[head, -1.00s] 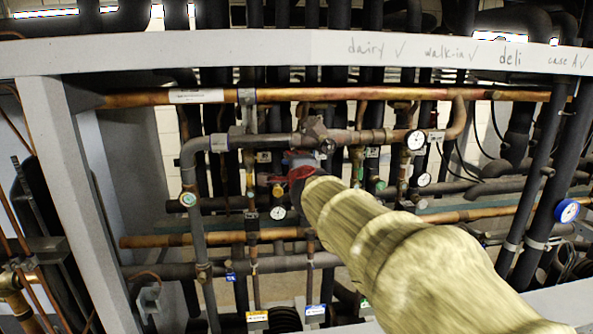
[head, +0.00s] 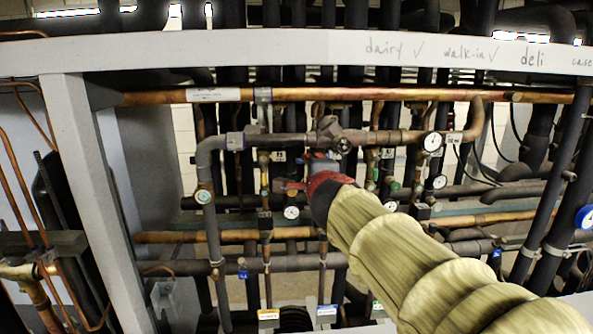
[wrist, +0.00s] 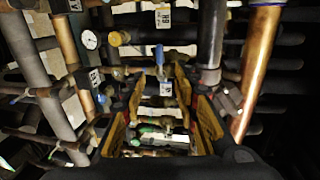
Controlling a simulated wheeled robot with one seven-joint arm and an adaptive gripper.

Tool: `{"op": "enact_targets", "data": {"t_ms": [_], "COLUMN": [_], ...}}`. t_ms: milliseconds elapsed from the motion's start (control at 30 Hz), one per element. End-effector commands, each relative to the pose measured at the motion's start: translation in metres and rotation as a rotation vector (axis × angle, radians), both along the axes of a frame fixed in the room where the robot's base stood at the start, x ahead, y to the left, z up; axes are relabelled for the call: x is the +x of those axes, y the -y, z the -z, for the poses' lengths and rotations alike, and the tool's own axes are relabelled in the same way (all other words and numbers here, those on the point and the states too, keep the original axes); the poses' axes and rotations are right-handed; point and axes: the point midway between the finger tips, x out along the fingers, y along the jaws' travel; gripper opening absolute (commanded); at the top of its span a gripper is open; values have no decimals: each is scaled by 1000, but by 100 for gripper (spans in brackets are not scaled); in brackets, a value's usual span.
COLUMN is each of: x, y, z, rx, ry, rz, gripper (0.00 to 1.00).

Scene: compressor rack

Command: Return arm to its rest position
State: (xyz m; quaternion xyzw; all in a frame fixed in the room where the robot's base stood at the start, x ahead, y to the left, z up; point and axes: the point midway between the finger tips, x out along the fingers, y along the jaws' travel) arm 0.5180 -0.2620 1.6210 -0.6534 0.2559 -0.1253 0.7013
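My arm, in a tan ribbed sleeve (head: 430,255), reaches from the lower right of the head view toward the middle of the pipe rack. My gripper (wrist: 163,105) shows in the wrist view with its two yellow-and-black fingers apart and nothing held between them. A blue-handled valve (wrist: 160,58) and a tagged fitting show beyond the gap between the fingers. In the head view the sleeve's dark and red end (head: 325,187) is in front of the pipes, and the fingertips are hidden. I cannot tell whether the fingers touch any pipe.
A grey frame beam (head: 250,50) with handwritten labels crosses above, and a grey post (head: 95,190) stands at left. A copper pipe (head: 330,95), dark insulated pipes and a gauge (head: 432,141) crowd around my arm. A copper pipe (wrist: 262,60) stands right of my gripper.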

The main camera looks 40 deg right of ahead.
Motion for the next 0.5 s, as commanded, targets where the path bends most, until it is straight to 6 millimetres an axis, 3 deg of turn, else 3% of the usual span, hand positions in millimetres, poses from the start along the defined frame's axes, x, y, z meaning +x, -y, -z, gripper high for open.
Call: {"op": "enact_targets", "data": {"t_ms": [333, 500], "x": [1, 15], "y": [-1, -28], "z": [0, 1], "rx": [4, -54], "ry": [4, -20], "rz": [-6, -134], "gripper": [30, 30]}}
